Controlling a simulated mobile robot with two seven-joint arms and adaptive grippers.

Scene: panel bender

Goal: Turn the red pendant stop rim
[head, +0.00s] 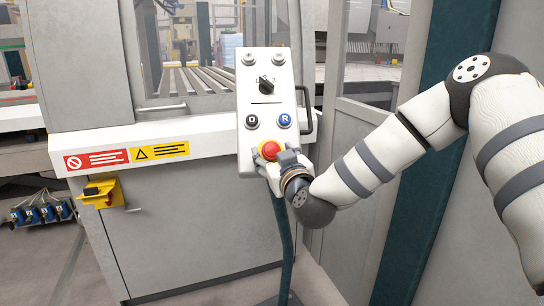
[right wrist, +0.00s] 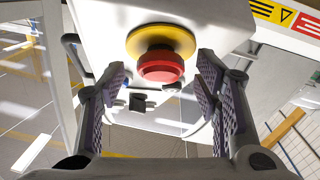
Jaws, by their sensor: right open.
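The red stop button (head: 270,149) sits low on the white pendant (head: 263,90), above its stand. In the right wrist view the red button (right wrist: 161,66) stands out from a yellow collar (right wrist: 160,40). My right gripper (head: 277,158) is at the pendant's lower front, just below and in front of the button. In the right wrist view my right gripper's (right wrist: 160,80) padded fingers are open, one on each side of the button, with gaps between. The near part of the button is partly covered in the head view. My left gripper is not in view.
The pendant also carries a black selector knob (head: 265,85), a black button (head: 251,121) and a blue button (head: 284,120). A black handle (head: 307,110) juts out on its right. The grey machine (head: 190,215) stands close behind it.

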